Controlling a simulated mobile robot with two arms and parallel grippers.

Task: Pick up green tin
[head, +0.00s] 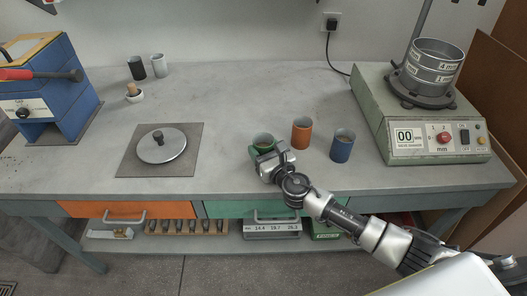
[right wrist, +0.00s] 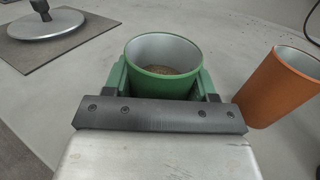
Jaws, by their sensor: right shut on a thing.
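The green tin (right wrist: 163,86) stands open end up in the right wrist view, with a brown grainy material inside. In the head view the green tin (head: 262,139) is near the bench's front edge, partly hidden by my right gripper (head: 268,156). My right gripper has one green finger on each side of the tin and is shut on it. I cannot tell whether the tin touches the bench. My left gripper is not in view.
An orange tin (head: 301,133) stands close right of the green tin, and a blue tin (head: 343,146) stands further right. A sieve shaker (head: 424,120) is at the right. Bench between is clear.

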